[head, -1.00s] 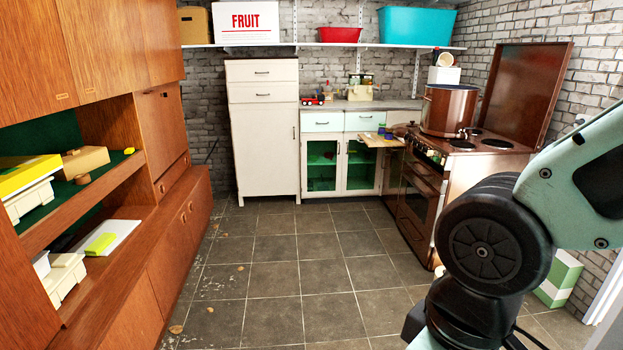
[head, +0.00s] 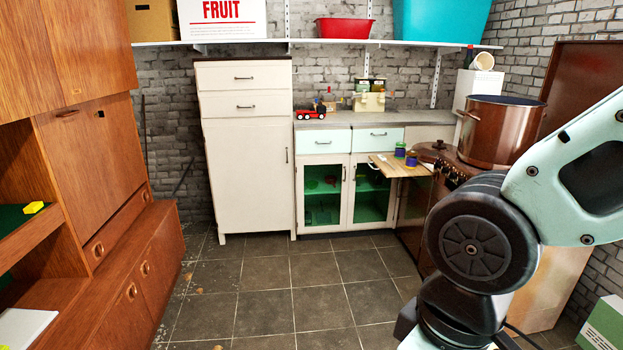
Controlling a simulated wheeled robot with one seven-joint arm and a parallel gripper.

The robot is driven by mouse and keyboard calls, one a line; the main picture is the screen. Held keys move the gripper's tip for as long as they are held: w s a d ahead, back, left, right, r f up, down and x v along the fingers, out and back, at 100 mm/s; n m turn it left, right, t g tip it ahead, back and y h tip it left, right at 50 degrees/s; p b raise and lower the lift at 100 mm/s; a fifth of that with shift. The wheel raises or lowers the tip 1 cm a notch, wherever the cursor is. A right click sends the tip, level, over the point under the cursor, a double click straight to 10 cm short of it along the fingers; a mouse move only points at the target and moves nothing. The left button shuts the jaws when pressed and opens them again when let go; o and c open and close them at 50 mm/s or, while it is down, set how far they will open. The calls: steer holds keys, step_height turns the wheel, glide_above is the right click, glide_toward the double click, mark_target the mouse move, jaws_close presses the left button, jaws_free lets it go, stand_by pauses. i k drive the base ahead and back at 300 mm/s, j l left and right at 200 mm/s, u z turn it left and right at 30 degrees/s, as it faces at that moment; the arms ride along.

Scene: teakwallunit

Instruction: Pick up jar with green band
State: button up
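Two small jars stand on a pull-out wooden board (head: 385,166) at the right end of the counter. The rear jar (head: 400,150) and the front jar (head: 411,158) both look dark blue with green parts; they are too small to tell which has a green band. More small jars (head: 371,85) stand at the back of the counter, by a cream box, with their bands unclear. My arm's elbow and links fill the right side of the head view. My gripper is out of view.
The tiled floor (head: 265,285) ahead is clear. A copper stove with a big pot (head: 492,130) stands at right, partly behind my arm. A teak wall unit (head: 100,180) lines the left. A tall white cabinet (head: 245,150) and glass-door cupboard (head: 325,190) stand at the back.

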mark_target(400, 153)
steer(key=i, duration=2.7)
steer(key=i+j+z, duration=0.1)
steer(key=i, duration=1.25)
steer(key=i+z, duration=0.2)
steer(key=i, duration=0.45)
steer(key=i+j+z, duration=0.2)
steer(key=i, duration=0.4)
